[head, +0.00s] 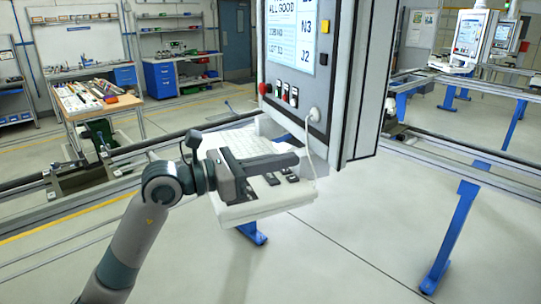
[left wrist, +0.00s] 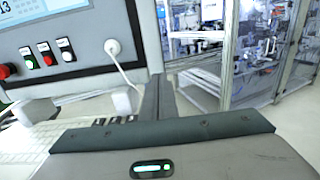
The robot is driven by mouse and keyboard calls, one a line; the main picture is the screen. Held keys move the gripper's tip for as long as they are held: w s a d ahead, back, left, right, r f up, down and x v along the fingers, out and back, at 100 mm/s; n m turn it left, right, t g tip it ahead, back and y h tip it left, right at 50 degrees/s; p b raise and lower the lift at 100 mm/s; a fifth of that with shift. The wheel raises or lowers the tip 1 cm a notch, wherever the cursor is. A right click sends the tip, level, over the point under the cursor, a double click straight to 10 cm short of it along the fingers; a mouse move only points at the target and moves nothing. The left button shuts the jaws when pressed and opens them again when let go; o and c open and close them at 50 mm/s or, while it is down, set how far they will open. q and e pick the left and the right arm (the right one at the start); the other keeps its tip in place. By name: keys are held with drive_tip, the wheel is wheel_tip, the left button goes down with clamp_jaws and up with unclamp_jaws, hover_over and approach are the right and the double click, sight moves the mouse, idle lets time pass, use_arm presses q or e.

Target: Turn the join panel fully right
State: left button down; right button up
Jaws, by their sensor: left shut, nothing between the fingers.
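The join panel (head: 302,92) is a grey and white box with a screen, hanging upright at the upper middle of the head view. Its lower face shows a red button, small switches and a white plug with a cable. It also fills the upper left of the left wrist view (left wrist: 85,73). A white keyboard shelf (head: 240,212) juts out below it. My left gripper (head: 295,159) is shut and empty, over the shelf and just below the panel's lower face. Its closed fingers also show in the left wrist view (left wrist: 158,92). I cannot tell whether they touch the panel. My right gripper is out of view.
Metal rails (head: 470,158) run behind the panel on both sides. A workbench with tools (head: 135,104) stands at the left, and another panel (head: 470,35) at the far right. Blue posts (head: 450,235) stand at the right. The left wrist view shows fenced machinery (left wrist: 262,45).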

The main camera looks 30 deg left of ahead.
sight(336, 151)
use_arm(q)
drive_tip(key=p+x, duration=0.4)
drive_tip(key=x, duration=0.4)
drive_tip(key=shift+w+d+r, duration=0.1)
drive_tip(key=shift+d+r, duration=0.05)
drive_tip(key=shift+r, duration=0.05)
drive_tip(key=shift+w+d+f+p, duration=0.1)
drive_tip(key=shift+w+d+p, duration=0.2)
drive_tip(key=shift+w+p, duration=0.1)
drive_tip(key=shift+d+f, duration=0.1)
